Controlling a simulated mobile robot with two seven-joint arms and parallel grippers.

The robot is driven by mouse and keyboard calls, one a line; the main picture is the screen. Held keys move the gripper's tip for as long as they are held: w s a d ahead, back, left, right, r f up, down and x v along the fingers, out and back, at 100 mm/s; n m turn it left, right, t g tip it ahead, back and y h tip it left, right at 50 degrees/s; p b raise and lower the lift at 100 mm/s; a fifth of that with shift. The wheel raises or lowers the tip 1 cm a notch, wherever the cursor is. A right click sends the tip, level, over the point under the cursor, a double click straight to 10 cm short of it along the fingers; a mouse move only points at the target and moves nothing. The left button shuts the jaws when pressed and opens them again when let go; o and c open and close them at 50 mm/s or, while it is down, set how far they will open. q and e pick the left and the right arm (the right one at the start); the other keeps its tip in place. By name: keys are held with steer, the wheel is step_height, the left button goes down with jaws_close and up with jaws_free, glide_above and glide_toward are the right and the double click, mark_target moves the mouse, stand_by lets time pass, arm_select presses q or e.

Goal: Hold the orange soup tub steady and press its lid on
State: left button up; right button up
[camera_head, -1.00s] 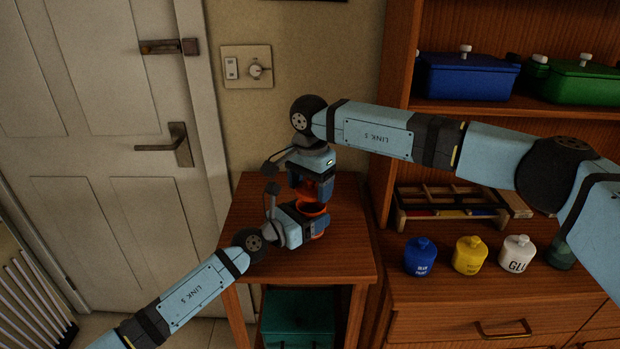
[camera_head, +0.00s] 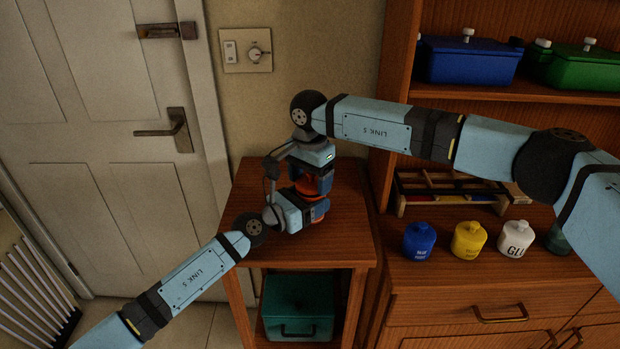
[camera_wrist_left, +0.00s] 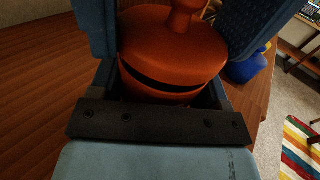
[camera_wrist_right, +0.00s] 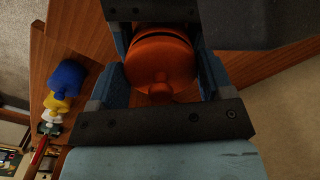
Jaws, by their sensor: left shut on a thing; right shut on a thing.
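The orange soup tub (camera_wrist_left: 165,93) stands on the small wooden table, mostly hidden by my grippers in the head view. My left gripper (camera_head: 316,213) is shut around the tub's sides. The orange lid (camera_wrist_left: 172,50), with a knob on top, is over the tub's mouth; it also shows in the right wrist view (camera_wrist_right: 160,68). My right gripper (camera_head: 312,186) is shut on the lid from above. A dark gap shows between lid edge and tub on the side facing the left wrist camera. I cannot tell whether the lid touches the rim elsewhere.
The small wooden table (camera_head: 345,240) is otherwise bare, with a teal box (camera_head: 298,305) on its lower shelf. Blue (camera_head: 419,240), yellow (camera_head: 468,240) and white (camera_head: 515,239) jars stand on the cabinet to the right. A white door (camera_head: 90,130) is at the left.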

steer(key=shift+s+f, duration=0.1)
steer(key=shift+f, duration=0.65)
stand_by(1.8)
steer(key=o, duration=0.9)
steer(key=shift+r, duration=0.2)
steer(key=shift+r, duration=2.95)
